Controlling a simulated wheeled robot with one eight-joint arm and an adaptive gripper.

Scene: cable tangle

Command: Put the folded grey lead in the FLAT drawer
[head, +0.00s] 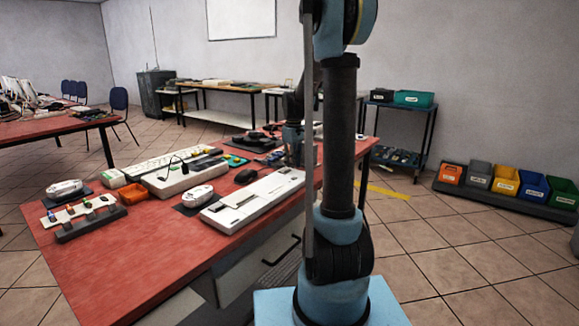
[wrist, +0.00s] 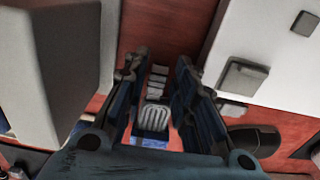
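My gripper (wrist: 158,65) is open in the wrist view, with its two dark blue fingers apart above the red tabletop. A small ribbed grey bundle (wrist: 153,118), which looks like the folded grey lead, shows between the fingers with a gap on each side. Its height relative to the fingertips is unclear. In the head view my gripper (head: 293,145) is over the far right part of the table, partly behind my arm. The lead cannot be made out there. A drawer front with a dark handle (head: 281,251) shows under the table; no FLAT label is readable.
On the red table (head: 100,268) are a white keyboard-like unit (head: 262,198), an orange tray (head: 132,194) and a grey strip with plugs (head: 85,220). Labelled bins (head: 505,181) stand on the floor at right. In the wrist view, pale boxes flank my gripper, and a dark mouse-like object (wrist: 254,139) lies right.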

